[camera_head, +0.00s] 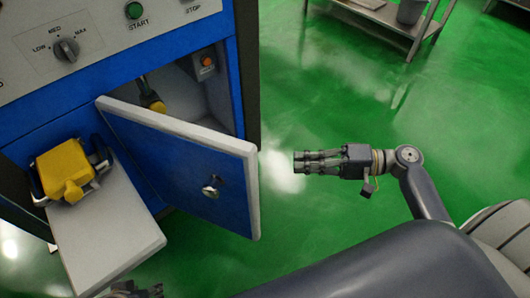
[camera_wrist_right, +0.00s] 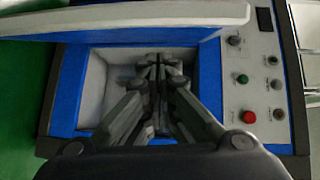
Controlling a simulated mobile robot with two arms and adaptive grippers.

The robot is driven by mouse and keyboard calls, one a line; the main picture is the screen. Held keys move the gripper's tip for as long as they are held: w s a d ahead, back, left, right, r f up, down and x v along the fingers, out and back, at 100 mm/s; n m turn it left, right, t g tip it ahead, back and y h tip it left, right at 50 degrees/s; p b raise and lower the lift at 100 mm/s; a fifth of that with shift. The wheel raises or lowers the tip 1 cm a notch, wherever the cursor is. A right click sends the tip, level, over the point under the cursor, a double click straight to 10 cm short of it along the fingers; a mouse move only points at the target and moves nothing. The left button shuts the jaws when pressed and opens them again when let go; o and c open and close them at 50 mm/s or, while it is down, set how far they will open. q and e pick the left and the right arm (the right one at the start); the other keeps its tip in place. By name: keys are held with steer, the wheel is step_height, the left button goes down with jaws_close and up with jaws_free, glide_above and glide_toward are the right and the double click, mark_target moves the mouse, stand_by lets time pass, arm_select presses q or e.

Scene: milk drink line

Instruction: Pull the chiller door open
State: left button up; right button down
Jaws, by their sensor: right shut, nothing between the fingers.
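The chiller door (camera_head: 180,160) is a blue panel with a pale edge and a round metal knob (camera_head: 211,188). It stands partly open, swung out from the blue cabinet (camera_head: 245,60), and the compartment (camera_head: 185,88) shows behind it. My right gripper (camera_head: 297,162) is shut and empty, to the right of the door's free edge and apart from it in the head view. In the right wrist view my right gripper (camera_wrist_right: 158,62) points toward the open compartment (camera_wrist_right: 92,85), with the door (camera_wrist_right: 130,22) across the top. Part of my left gripper (camera_head: 137,291) shows at the bottom edge; its fingers are unclear.
A yellow device (camera_head: 65,168) rests by a pale shelf (camera_head: 105,235) left of the door. Inside the compartment are a yellow-ended part (camera_head: 153,104) and a red-button box (camera_head: 206,62). A metal rack (camera_head: 405,28) stands at the back. Green floor (camera_head: 330,110) right of the cabinet is clear.

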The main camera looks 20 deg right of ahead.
arm_select(q)
steer(key=shift+f, duration=0.35)
arm_select(e)
steer(key=w+a+r+m+t, duration=0.1)
steer(key=w+a+r, duration=0.2)
steer(key=a, duration=0.6)
steer(key=shift+w+t+y, duration=0.25)
steer(key=shift+t+y, duration=0.05)
steer(key=shift+y, duration=0.1)
arm_select(q)
steer(key=shift+r, duration=0.15)
arm_select(e)
steer(key=shift+r, duration=0.1)
